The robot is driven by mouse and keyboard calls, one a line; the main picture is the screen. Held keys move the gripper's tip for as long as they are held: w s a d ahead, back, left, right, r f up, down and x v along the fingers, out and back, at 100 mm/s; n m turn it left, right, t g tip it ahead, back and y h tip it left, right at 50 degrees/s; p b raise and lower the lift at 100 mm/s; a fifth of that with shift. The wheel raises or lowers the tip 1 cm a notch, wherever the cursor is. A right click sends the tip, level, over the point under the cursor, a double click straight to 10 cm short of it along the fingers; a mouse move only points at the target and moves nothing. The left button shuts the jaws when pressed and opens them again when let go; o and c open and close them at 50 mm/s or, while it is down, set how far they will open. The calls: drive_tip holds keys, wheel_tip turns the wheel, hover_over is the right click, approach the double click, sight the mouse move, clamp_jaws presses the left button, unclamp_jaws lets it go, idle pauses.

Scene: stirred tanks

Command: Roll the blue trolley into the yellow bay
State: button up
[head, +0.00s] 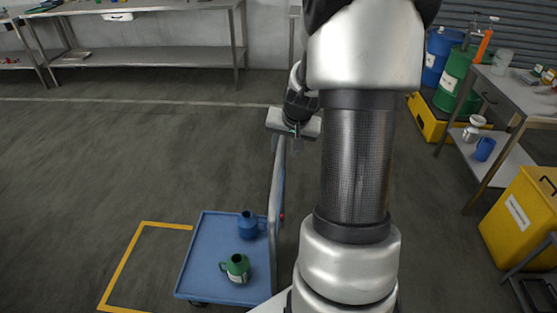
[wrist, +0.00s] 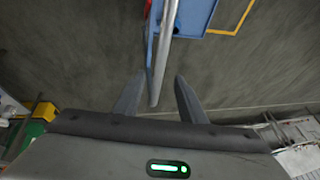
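The blue trolley (head: 190,270) stands at the lower middle of the head view, with a blue jug (head: 248,225) and a green jug (head: 237,268) on its deck. Its grey push handle (head: 276,190) rises on its right side. The yellow bay outline (head: 125,268) lies on the floor at the trolley's left; the trolley hides its right part. My gripper (head: 296,140) is at the top of the handle. In the wrist view, the handle bar (wrist: 164,50) runs between my spread fingers (wrist: 160,80), with gaps on both sides.
A steel bench (head: 150,52) stands along the back wall. At the right are blue and green drums (head: 452,82) on a yellow pallet, a steel table (head: 520,90) and a yellow bin (head: 520,220). The floor left of the trolley is clear.

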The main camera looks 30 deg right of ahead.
sight(279, 161)
drive_tip(key=b+x, duration=0.1)
drive_tip(key=x, duration=0.7)
drive_tip(key=shift+w+f, duration=0.2)
drive_tip(key=shift+f, duration=0.05)
clamp_jaws()
